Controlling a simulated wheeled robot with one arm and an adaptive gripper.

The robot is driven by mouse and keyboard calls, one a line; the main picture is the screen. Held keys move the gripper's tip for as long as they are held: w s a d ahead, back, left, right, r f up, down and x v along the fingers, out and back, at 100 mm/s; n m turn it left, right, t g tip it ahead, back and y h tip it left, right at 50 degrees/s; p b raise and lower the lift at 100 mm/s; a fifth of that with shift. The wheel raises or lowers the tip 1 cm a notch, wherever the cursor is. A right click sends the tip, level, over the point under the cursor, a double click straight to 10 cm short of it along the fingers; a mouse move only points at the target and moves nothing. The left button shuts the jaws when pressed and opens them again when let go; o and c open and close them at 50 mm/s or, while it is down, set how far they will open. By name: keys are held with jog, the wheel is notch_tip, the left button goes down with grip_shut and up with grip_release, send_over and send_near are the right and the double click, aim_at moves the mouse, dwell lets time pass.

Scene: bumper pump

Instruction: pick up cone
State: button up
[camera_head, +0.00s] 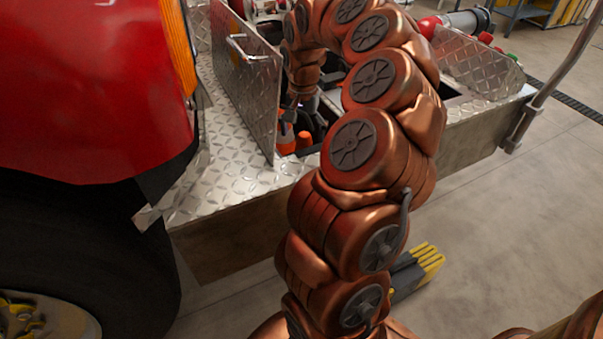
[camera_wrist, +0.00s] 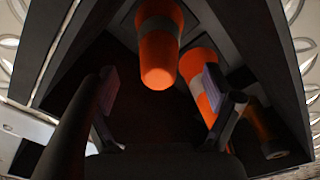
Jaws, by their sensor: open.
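Two orange cones with white bands show in the wrist view. One cone (camera_wrist: 158,62) is above the middle of the picture, ahead of the gap between my fingers. The other cone (camera_wrist: 200,72) is to its right, partly hidden by my right finger. My gripper (camera_wrist: 166,98) is open, with nothing seen between its fingertips. In the head view, orange parts of the cones (camera_head: 286,138) show low in an open bumper compartment.
The raised diamond-plate lid (camera_head: 246,85) stands left of the compartment. Dark compartment walls (camera_wrist: 265,55) close in around my gripper. An orange-brown cylinder (camera_wrist: 264,130) lies at the right. The red truck body (camera_head: 90,90) and tyre are at the left.

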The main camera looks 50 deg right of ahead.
notch_tip(320, 180, down, 6)
jog(key=shift+d+f+b, duration=0.15)
jog(key=shift+d+b, duration=0.2)
jog(key=shift+w, duration=0.1)
grip_shut()
dwell(0.7)
